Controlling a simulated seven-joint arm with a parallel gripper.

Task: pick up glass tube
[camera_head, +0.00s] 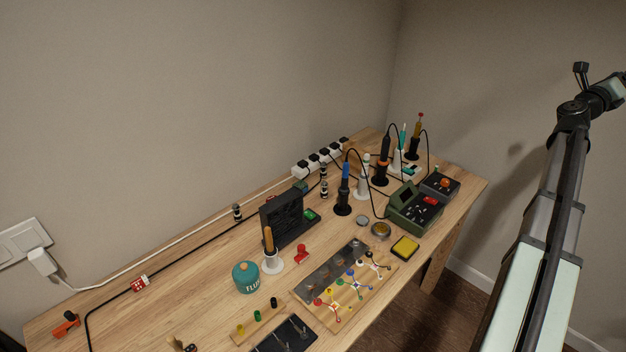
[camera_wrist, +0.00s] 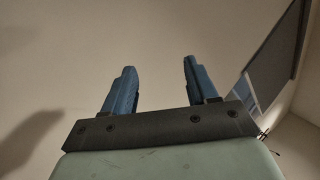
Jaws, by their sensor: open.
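I cannot clearly make out a glass tube in the head view. Small dark-and-light upright cylinders stand near the wall, one left of the black box (camera_head: 237,212) and others near the power strip (camera_head: 324,187); they are too small to tell whether they are glass. My gripper (camera_wrist: 158,66) shows in the wrist view with its two blue fingers wide apart and nothing between them. It faces a plain wall, away from the bench. In the head view my arm rises at the right, clear of the bench.
The wooden bench (camera_head: 185,262) runs along the wall. It carries a teal flux pot (camera_head: 246,278), a black fan-like box (camera_head: 283,222), several soldering irons in stands, a green station (camera_head: 414,209), a yellow sponge (camera_head: 405,247) and a wired board (camera_head: 345,283). Cables cross the back.

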